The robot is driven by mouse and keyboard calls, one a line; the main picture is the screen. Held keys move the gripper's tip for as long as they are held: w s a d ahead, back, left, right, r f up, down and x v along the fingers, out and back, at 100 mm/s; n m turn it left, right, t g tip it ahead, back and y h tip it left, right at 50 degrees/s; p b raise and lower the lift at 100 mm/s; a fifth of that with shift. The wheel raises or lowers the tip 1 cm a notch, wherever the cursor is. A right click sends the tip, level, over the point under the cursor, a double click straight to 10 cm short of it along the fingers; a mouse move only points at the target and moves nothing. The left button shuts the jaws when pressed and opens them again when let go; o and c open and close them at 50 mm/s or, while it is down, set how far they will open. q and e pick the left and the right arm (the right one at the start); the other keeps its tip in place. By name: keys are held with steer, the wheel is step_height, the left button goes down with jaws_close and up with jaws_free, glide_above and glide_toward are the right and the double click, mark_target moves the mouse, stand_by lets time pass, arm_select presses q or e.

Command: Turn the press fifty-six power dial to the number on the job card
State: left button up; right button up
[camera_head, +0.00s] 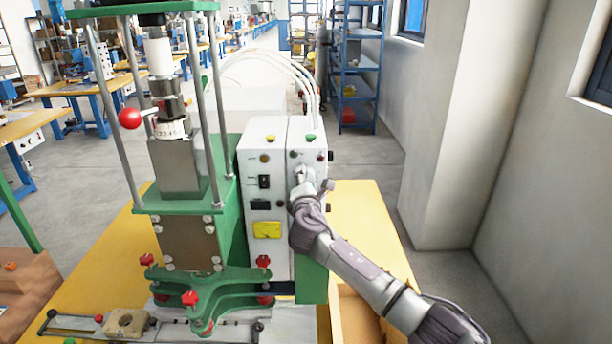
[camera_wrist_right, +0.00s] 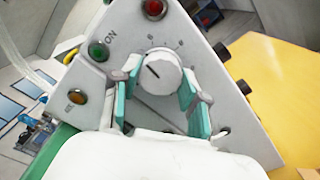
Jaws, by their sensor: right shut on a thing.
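The power dial (camera_wrist_right: 157,72) is a round white knob with a dark pointer line on the white control panel of the green press (camera_head: 222,180). In the right wrist view its pointer line tilts to the upper left, and small marks around it are hard to read. My right gripper (camera_head: 303,178) is at the panel's upper right part. Its teal finger pads, seen in the right wrist view (camera_wrist_right: 157,88), are on both sides of the dial and shut on it. I cannot make out a job card. My left gripper is not in view.
A green button (camera_wrist_right: 98,51) marked ON, a red button (camera_wrist_right: 154,9) and an amber button (camera_wrist_right: 77,97) sit near the dial. A red ball handle (camera_head: 130,118) sticks out at the press's left. A wooden box (camera_head: 357,316) stands below my right arm.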

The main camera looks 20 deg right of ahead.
steer(key=shift+n, duration=0.4)
steer(key=o, duration=1.1)
steer(key=v, duration=1.2)
